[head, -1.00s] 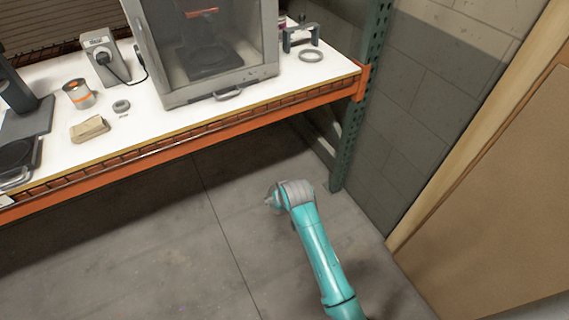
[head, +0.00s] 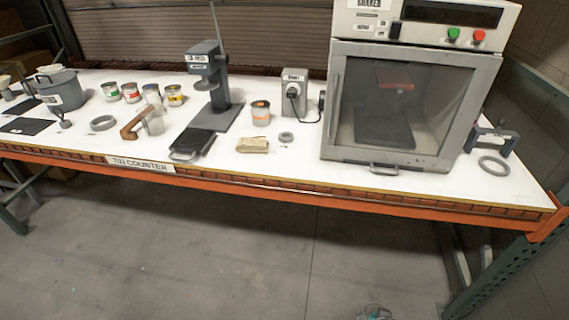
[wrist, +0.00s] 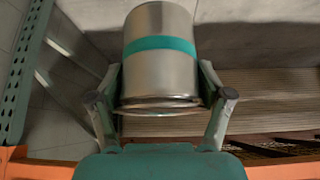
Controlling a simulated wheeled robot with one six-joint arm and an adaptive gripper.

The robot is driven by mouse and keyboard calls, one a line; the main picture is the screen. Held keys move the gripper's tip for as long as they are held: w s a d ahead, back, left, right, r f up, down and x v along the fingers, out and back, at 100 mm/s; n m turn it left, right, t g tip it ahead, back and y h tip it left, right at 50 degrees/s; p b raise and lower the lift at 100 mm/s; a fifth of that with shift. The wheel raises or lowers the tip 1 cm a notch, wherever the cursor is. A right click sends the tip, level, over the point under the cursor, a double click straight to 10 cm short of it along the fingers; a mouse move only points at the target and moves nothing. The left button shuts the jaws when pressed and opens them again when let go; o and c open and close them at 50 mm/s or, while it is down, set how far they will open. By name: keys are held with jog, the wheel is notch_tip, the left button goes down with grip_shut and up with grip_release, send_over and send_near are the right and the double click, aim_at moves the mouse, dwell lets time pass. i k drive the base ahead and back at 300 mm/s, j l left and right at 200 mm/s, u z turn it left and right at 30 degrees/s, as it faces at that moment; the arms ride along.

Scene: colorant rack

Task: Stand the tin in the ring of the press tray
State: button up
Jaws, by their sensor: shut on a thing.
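My gripper (wrist: 160,72) is shut on a bare metal tin (wrist: 160,25) with a teal band, one finger at each side. The held tin does not show in the head view. The press (head: 211,75) stands on the counter in the head view, a dark upright stand with a lever. The press tray (head: 193,142) is a flat dark plate with a front handle, sticking out at the front left of the press. Its ring is too small to make out. Only a bit of my arm shows at the bottom edge of the head view.
The white counter (head: 300,168) has an orange front beam. A shaker cabinet (head: 400,165) stands further right.

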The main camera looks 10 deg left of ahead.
aim_at(193, 138)
jog(key=i+l+u, duration=0.35)
jog(key=i+l, duration=0.25)
jog(key=u, duration=1.2)
